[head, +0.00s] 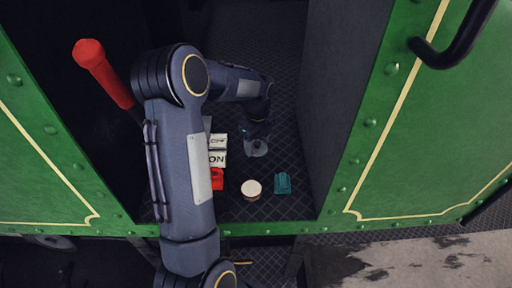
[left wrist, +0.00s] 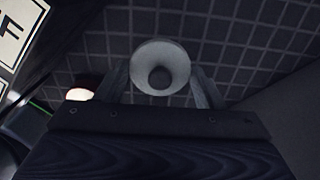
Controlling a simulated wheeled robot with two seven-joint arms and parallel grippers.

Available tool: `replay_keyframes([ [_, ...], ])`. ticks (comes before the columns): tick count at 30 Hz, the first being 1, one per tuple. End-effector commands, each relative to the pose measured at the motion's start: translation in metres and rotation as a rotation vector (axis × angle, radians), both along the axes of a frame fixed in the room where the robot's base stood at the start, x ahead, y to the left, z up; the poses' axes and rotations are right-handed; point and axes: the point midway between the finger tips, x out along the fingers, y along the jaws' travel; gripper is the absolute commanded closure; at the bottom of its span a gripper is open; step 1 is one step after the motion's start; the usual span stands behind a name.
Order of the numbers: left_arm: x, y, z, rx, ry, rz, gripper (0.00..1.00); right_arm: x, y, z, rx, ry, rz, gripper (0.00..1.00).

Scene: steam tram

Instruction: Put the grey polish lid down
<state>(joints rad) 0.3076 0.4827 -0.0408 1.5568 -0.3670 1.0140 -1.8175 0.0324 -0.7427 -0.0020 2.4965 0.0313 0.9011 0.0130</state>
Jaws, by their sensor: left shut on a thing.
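The grey polish lid (left wrist: 160,62) is a round pale disc with a dark knob at its middle, seen in the left wrist view. It also shows in the head view (head: 256,148). My left gripper (left wrist: 161,82) is shut on it, one finger on either side. The lid is over the dark diamond-patterned floor; I cannot tell whether it touches the floor. A round tin with a cream top (head: 251,188) stands nearer the front edge. My right gripper is not in view.
A teal object (head: 283,183) lies right of the tin. A red object (head: 217,179) and white lettered signs (head: 217,150) are at the left. A red-handled lever (head: 104,74) rises at upper left. Green riveted panels (head: 440,130) flank the opening. Floor (head: 292,155) near the lid is clear.

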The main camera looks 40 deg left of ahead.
Motion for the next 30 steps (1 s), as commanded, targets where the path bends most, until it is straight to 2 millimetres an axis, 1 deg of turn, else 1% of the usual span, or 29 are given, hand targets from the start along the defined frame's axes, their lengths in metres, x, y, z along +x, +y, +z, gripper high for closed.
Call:
replay_keyframes([
  [4,0.003,0.01,-0.012,0.0,0.003,0.003,0.59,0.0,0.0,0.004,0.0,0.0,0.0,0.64],
  [6,0.003,0.009,-0.024,-0.001,0.004,0.0,0.59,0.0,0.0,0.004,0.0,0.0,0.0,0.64],
  [10,0.003,0.008,-0.039,-0.001,0.002,-0.001,0.59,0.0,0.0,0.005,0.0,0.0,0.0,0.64],
  [12,0.004,0.009,-0.042,0.0,0.0,0.0,0.59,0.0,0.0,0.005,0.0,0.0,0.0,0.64],
  [19,0.004,0.009,-0.042,0.0,-0.001,0.0,0.59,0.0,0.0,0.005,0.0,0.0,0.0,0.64],
  [23,0.004,0.009,-0.046,0.0,-0.001,0.0,0.59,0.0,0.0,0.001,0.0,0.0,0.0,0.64],
  [24,0.004,0.009,-0.045,0.0,-0.001,0.0,0.33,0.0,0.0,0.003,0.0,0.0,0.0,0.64],
  [28,0.004,0.009,-0.045,0.0,-0.001,0.0,0.17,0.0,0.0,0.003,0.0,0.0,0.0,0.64],
  [30,0.004,0.009,-0.044,0.0,-0.001,0.0,0.17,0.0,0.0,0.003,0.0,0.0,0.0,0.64],
])
